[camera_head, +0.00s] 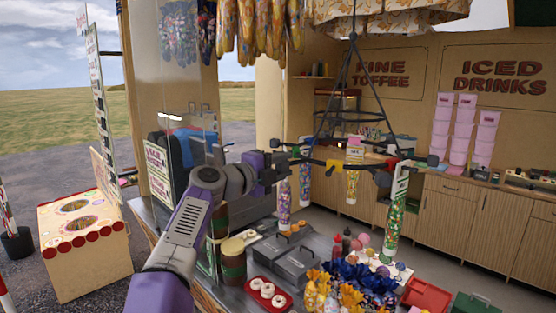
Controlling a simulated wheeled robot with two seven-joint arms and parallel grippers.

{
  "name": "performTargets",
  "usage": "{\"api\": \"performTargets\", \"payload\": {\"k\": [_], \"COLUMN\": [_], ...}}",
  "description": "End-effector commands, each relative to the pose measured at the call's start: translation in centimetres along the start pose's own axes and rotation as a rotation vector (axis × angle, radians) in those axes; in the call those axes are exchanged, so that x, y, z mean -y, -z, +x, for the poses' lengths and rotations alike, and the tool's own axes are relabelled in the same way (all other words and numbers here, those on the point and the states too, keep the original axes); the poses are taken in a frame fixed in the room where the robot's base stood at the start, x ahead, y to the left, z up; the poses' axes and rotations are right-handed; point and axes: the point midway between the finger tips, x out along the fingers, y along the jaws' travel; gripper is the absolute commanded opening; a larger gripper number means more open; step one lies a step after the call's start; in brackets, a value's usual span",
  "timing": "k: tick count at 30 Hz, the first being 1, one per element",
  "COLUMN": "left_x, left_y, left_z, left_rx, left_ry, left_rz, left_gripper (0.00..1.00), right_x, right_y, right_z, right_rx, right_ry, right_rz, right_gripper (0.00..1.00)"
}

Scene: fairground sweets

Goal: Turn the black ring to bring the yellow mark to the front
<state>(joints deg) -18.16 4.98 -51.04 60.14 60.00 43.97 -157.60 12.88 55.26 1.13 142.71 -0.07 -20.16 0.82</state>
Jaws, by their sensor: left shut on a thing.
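The black ring (318,161) hangs level from dark rods that meet at a hook under the canopy. Black knobs stick out around it, and clear tubes of coloured sweets (396,205) hang below. A yellow mark (341,168) shows on the ring's near side, left of a red mark (386,165). My left gripper (282,170) reaches in from the left and is shut on the ring's left part. The dark fingers blend with the ring, so the exact contact is hard to see. My right gripper is not in view.
Below the ring, the counter holds a red tray of doughnuts (252,284), grey lidded bins (289,262) and wrapped sweets (350,285). A glass pane (183,120) and sign stand left of my arm. Cabinets (480,215) line the back.

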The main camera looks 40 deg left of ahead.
Motion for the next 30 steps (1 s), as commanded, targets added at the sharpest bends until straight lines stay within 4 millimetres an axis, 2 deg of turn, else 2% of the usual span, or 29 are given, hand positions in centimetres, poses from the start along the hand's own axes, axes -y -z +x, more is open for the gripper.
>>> {"api": "performTargets", "payload": {"k": [4, 12, 30], "left_x": [0.1, 0.1, 0.2], "left_y": [-1.6, -2.5, -7.5], "left_z": [0.2, 0.4, 2.5], "left_rx": [0.006, 0.004, 0.002], "left_ry": [-0.004, -0.002, 0.001], "left_rz": [0.000, 0.001, 0.001], "left_gripper": [0.22, 0.22, 0.22], "right_x": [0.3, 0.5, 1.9], "right_y": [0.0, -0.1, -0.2], "right_z": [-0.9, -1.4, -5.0], "right_rx": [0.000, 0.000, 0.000], "right_ry": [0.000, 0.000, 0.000], "right_rz": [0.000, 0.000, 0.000], "right_gripper": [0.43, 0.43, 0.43]}}
